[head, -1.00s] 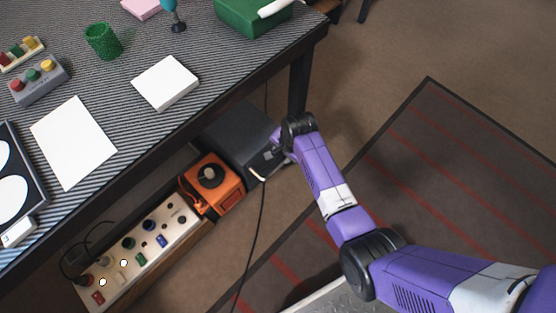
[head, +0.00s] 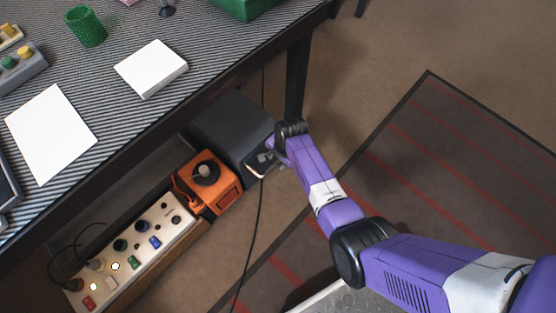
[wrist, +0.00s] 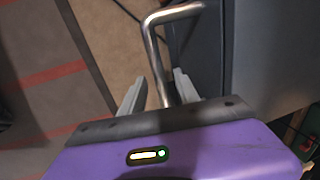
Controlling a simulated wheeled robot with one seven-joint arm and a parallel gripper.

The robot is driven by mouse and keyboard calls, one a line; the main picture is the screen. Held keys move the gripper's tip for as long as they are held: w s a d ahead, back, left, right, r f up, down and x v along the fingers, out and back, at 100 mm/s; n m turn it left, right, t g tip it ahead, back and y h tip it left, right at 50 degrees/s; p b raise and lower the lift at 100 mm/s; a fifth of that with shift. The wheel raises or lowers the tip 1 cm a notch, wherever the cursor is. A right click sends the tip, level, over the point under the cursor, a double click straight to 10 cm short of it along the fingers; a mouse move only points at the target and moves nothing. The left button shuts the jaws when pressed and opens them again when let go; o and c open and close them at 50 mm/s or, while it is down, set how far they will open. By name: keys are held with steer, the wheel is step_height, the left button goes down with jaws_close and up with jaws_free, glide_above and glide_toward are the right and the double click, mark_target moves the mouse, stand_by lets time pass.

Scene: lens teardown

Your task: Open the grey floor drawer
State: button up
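The grey floor drawer (head: 228,126) is a dark grey box on the floor under the table's right end. Its front faces my arm and looks shut. In the wrist view its bent metal handle (wrist: 153,42) stands out from the grey front (wrist: 207,55). My gripper (wrist: 161,76) is open, with one finger on each side of a bar of the handle. Small gaps show between the bar and the fingers, so it does not look gripped. In the head view my gripper (head: 270,148) is at the drawer's front, its fingers mostly hidden by my wrist.
An orange device (head: 208,181) and a white panel with knobs (head: 140,245) stand left of the drawer. A black cable (head: 258,215) runs along the floor in front. The table leg (head: 297,80) is close behind my wrist. A striped mat (head: 440,165) lies clear to the right.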

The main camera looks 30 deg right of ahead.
jaws_close()
stand_by(1.4)
